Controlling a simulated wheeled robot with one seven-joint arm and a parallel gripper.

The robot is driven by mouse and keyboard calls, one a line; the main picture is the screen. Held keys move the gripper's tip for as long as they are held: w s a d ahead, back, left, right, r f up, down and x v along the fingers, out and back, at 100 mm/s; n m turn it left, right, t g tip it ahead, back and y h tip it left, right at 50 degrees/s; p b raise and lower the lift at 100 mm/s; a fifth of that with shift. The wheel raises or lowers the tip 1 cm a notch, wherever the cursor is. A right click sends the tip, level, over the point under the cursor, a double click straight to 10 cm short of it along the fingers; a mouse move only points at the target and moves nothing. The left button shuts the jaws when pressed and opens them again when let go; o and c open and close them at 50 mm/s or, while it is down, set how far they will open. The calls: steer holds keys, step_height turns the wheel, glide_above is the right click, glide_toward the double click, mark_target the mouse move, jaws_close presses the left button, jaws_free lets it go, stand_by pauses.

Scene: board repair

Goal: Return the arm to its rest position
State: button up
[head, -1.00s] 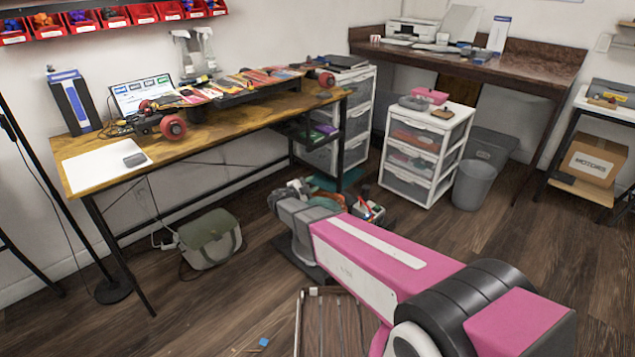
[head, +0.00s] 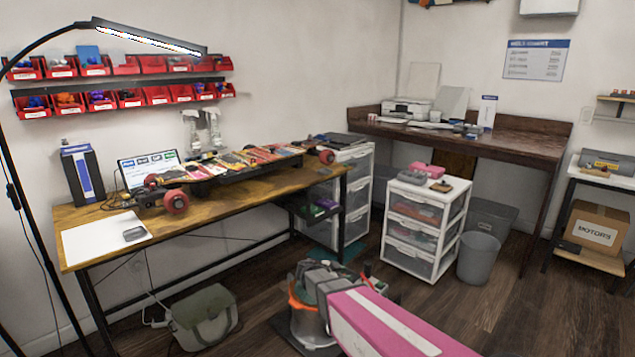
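My arm shows in pink at the lower middle of the head view, reaching in from the bottom right. Its dark grey end (head: 322,283) is low over the floor, in front of the workbench and to the right of the green bag. The fingers of my gripper cannot be made out. Orange and grey parts of something show around and under the arm's end, but I cannot tell whether they touch it.
The wooden workbench (head: 235,195) bears a skateboard-like board with red wheels (head: 177,201). A green bag (head: 203,318) lies on the floor. A white drawer unit (head: 420,245) and grey bin (head: 478,258) stand right. Floor at lower right is clear.

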steer(key=s+d+r+n+g+y, duration=0.1)
steer(key=s+d+n+g+y, duration=0.2)
steer(key=s+n, duration=0.4)
steer(key=s+d+r+n+g+y, duration=0.1)
steer(key=s+d+n+g+y, duration=0.2)
steer(key=s, duration=0.9)
steer(key=d+n+y, duration=0.3)
steer(key=n+y, duration=0.2)
steer(key=shift+s+r, duration=0.2)
steer(key=shift+s, duration=0.05)
